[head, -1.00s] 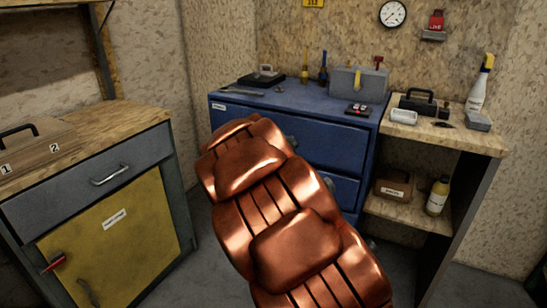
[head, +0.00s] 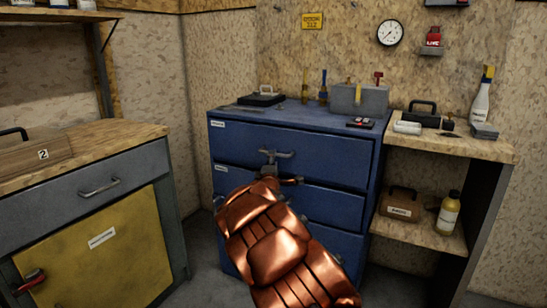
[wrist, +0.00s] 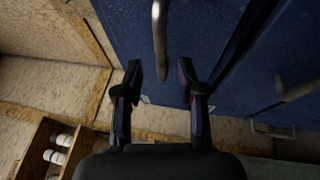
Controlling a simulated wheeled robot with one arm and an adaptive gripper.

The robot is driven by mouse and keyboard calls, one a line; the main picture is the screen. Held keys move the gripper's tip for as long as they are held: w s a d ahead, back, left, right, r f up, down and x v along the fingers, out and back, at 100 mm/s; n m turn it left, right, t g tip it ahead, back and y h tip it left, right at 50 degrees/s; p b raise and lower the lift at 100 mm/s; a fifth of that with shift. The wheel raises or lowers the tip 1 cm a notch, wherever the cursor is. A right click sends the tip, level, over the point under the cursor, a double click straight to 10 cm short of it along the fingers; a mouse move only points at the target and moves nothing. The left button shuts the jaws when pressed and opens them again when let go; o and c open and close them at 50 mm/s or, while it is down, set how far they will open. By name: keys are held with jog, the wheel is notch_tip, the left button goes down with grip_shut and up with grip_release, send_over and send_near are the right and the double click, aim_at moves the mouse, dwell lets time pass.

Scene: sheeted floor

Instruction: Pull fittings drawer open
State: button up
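A blue cabinet (head: 345,213) with stacked drawers stands against the back wall. Its top drawer (head: 330,162) is shut and has a grey bar handle (head: 277,154). The drawer labels are too small to read, so I cannot tell which is the fittings drawer. My gripper (head: 281,176) is in front of the top drawer, just below its handle in the head view. In the wrist view, my gripper (wrist: 159,72) is open and empty. The handle (wrist: 160,38) appears between its fingertips; I cannot tell how far they reach around it. My copper-coloured arm hides parts of the lower drawers.
A wooden bench with a grey drawer (head: 95,190) and yellow door (head: 100,245) stands left. A shelf unit (head: 465,147) with a bottle and box stands right. A toolbox (head: 360,99) and tools lie on the blue cabinet. Floor shows between the units.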

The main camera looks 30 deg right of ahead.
jog(key=shift+b+x, duration=0.45)
jog(key=shift+x, duration=1.9)
jog(key=shift+f, duration=0.15)
grip_shut()
